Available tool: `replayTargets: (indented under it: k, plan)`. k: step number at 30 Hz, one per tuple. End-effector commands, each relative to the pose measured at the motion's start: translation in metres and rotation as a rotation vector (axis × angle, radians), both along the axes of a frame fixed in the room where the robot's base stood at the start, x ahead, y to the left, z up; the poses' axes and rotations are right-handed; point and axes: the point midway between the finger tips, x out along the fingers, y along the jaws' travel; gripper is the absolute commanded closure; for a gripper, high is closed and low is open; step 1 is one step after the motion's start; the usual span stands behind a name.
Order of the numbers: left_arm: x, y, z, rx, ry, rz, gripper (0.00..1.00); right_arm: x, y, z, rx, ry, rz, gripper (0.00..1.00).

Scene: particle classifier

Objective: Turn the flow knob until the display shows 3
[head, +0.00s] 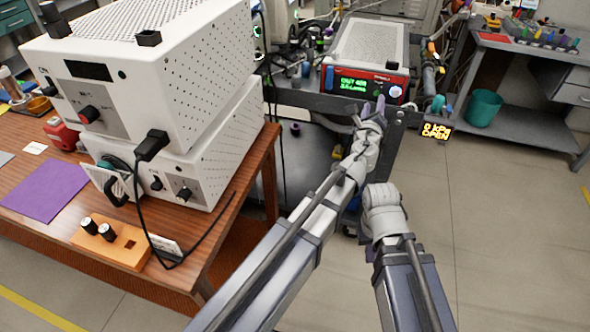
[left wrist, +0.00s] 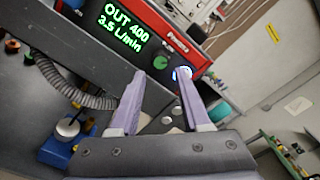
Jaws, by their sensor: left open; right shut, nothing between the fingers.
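The red-and-black instrument (head: 372,45) stands at the back centre in the head view. Its green display (left wrist: 121,27) reads "OUT 400" and "3.5 L/min" in the left wrist view.
A small orange display (head: 436,131) reads "0 kPa OPEN" right of my left gripper. A ribbed hose (left wrist: 75,90) runs left of my left fingers. Open floor lies at right.

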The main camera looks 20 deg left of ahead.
Motion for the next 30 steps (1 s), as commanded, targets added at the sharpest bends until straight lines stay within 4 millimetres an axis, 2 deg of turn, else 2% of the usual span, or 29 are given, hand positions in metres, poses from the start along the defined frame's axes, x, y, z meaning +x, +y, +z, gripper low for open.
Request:
replayTargets:
  k: [2,14,30]
  plan:
    - [-0.016,0.004,0.0,-0.001,0.0,0.001,0.53,0.0,0.0,0.0,0.0,0.0,0.0,1.0]
    - [-0.025,0.075,-0.023,-0.332,0.071,0.229,0.53,0.0,0.0,0.0,0.0,0.0,0.0,1.0]
    - [-0.064,0.153,-0.077,-0.772,0.18,0.556,0.53,0.0,0.0,0.0,0.0,0.0,0.0,1.0]
